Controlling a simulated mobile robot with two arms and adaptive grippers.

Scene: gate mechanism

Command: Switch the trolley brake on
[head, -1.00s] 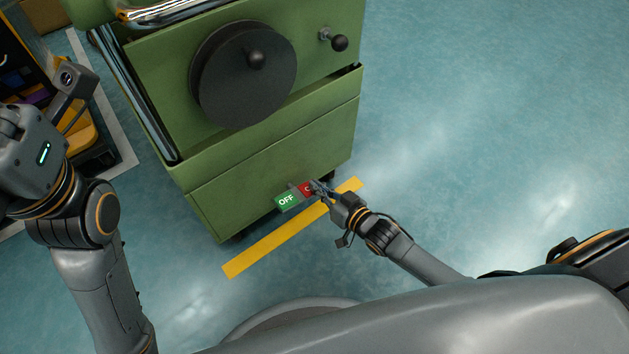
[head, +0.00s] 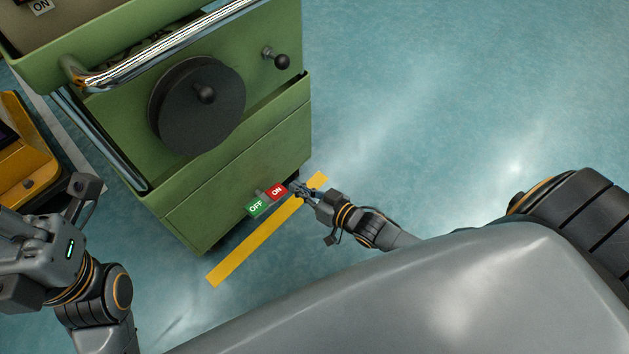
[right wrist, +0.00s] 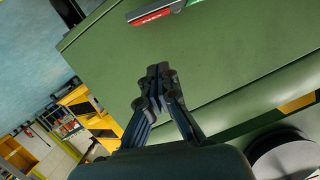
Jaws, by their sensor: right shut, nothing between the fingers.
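The green trolley (head: 210,200) stands at the upper left of the head view. Its brake pedal sticks out low at the front, with a green OFF plate (head: 257,207) on the left and a red ON plate (head: 277,192) on the right. I cannot tell for sure which side is lower. My right gripper (head: 297,188) is shut and empty, its tips just right of the ON plate. In the right wrist view the shut fingers (right wrist: 158,75) show before the green panel, with the pedal (right wrist: 158,11) apart from them at the top edge. My left arm shows, but its fingers do not.
A yellow floor strip (head: 255,244) runs in front of the trolley. A black disc with a knob (head: 197,105), a small lever (head: 281,61) and a chrome handle (head: 170,48) are on the trolley. A yellow unit (head: 28,150) stands at left. The floor at right is clear.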

